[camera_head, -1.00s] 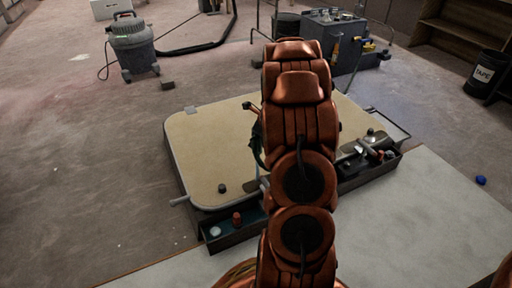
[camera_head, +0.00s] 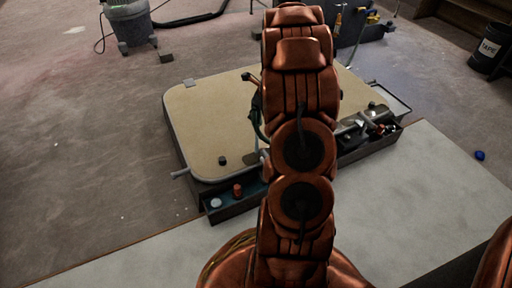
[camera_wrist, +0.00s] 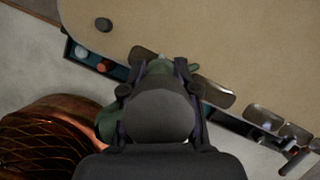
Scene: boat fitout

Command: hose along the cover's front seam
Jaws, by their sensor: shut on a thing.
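The cover (camera_head: 215,120) is a tan, round-cornered panel with a grey rim, lying flat on a low dark base. Its front edge also shows in the wrist view (camera_wrist: 235,60). My gripper (camera_wrist: 158,82) is at that front edge in the wrist view, shut on a green hose. The green hose (camera_wrist: 108,124) shows left of the fingers and as a small piece beyond them; a dark grey rounded shape hides the grip itself. A dark green loop (camera_head: 256,118) shows left of the arm.
A narrow tray (camera_head: 240,204) with small parts runs along the cover's front. Metal clamps or latches (camera_head: 375,122) sit at its right end. A dark knob (camera_head: 222,160) lies on the cover. The pale floor sheet (camera_head: 420,200) in front is mostly clear.

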